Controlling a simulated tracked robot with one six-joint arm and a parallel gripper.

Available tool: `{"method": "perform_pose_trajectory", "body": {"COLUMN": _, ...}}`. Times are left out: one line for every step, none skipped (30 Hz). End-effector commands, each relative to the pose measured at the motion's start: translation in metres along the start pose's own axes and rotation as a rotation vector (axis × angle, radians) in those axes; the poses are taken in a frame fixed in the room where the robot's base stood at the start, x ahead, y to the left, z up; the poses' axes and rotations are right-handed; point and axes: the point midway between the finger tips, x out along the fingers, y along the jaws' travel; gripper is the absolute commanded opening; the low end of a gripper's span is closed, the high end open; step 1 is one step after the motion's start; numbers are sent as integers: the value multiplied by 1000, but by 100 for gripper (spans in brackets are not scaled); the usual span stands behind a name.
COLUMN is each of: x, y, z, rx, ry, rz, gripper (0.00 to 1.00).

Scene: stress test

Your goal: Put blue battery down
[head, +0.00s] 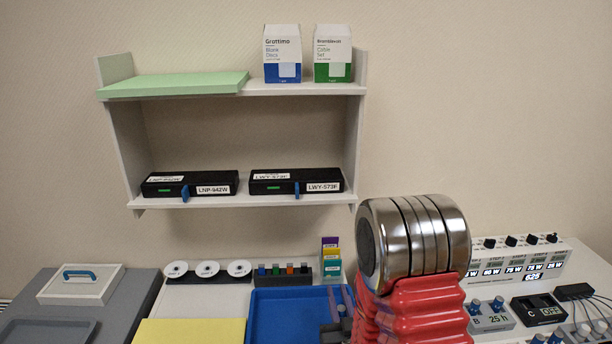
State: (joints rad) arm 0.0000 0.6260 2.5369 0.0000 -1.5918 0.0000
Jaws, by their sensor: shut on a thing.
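My gripper (333,331) shows only in part, as dark grey pieces at the bottom edge over the right side of the blue tray (268,316). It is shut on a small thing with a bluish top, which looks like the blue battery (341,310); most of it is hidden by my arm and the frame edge. My arm's metal joint and red sleeve cover the area just right of it. A dark rack (283,279) behind the tray holds several small coloured pieces, one of them blue.
A shelf (255,200) with two black boxes and two cartons hangs on the wall. White discs (208,269) and a yellow mat (192,331) lie left of the tray. Coloured cards (331,258) stand behind it. A control panel (520,262) stands right.

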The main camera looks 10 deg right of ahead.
Motion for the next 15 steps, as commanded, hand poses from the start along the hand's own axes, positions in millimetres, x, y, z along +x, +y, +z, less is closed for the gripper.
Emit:
{"method": "perform_pose_trajectory", "body": {"x": 0, "y": 0, "z": 0, "rx": 0, "ry": 0, "rz": 0, "gripper": 0}}
{"method": "perform_pose_trajectory", "body": {"x": 0, "y": 0, "z": 0, "rx": 0, "ry": 0, "rz": 0, "gripper": 0}}
{"method": "perform_pose_trajectory", "body": {"x": 0, "y": 0, "z": 0, "rx": 0, "ry": 0, "rz": 0, "gripper": 0}}
{"method": "perform_pose_trajectory", "body": {"x": 0, "y": 0, "z": 0, "rx": 0, "ry": 0, "rz": 0, "gripper": 0}}
{"method": "perform_pose_trajectory", "body": {"x": 0, "y": 0, "z": 0, "rx": 0, "ry": 0, "rz": 0, "gripper": 0}}
{"method": "perform_pose_trajectory", "body": {"x": 0, "y": 1, "z": 0, "rx": 0, "ry": 0, "rz": 2, "gripper": 0}}
{"method": "perform_pose_trajectory", "body": {"x": 0, "y": 2, "z": 0, "rx": 0, "ry": 0, "rz": 4, "gripper": 0}}
{"method": "perform_pose_trajectory", "body": {"x": 0, "y": 4, "z": 0, "rx": 0, "ry": 0, "rz": 6, "gripper": 0}}
{"method": "perform_pose_trajectory", "body": {"x": 0, "y": 7, "z": 0, "rx": 0, "ry": 0, "rz": 12, "gripper": 0}}
{"method": "perform_pose_trajectory", "body": {"x": 0, "y": 10, "z": 0, "rx": 0, "ry": 0, "rz": 17, "gripper": 0}}
{"method": "perform_pose_trajectory", "body": {"x": 0, "y": 13, "z": 0, "rx": 0, "ry": 0, "rz": 24, "gripper": 0}}
{"method": "perform_pose_trajectory", "body": {"x": 0, "y": 20, "z": -1, "rx": 0, "ry": 1, "rz": 36, "gripper": 0}}
{"method": "perform_pose_trajectory", "body": {"x": 0, "y": 26, "z": -1, "rx": 0, "ry": 1, "rz": 47, "gripper": 0}}
{"method": "perform_pose_trajectory", "body": {"x": -1, "y": 32, "z": -2, "rx": 0, "ry": 1, "rz": 58, "gripper": 0}}
{"method": "perform_pose_trajectory", "body": {"x": -1, "y": 42, "z": -3, "rx": 0, "ry": 1, "rz": 76, "gripper": 0}}
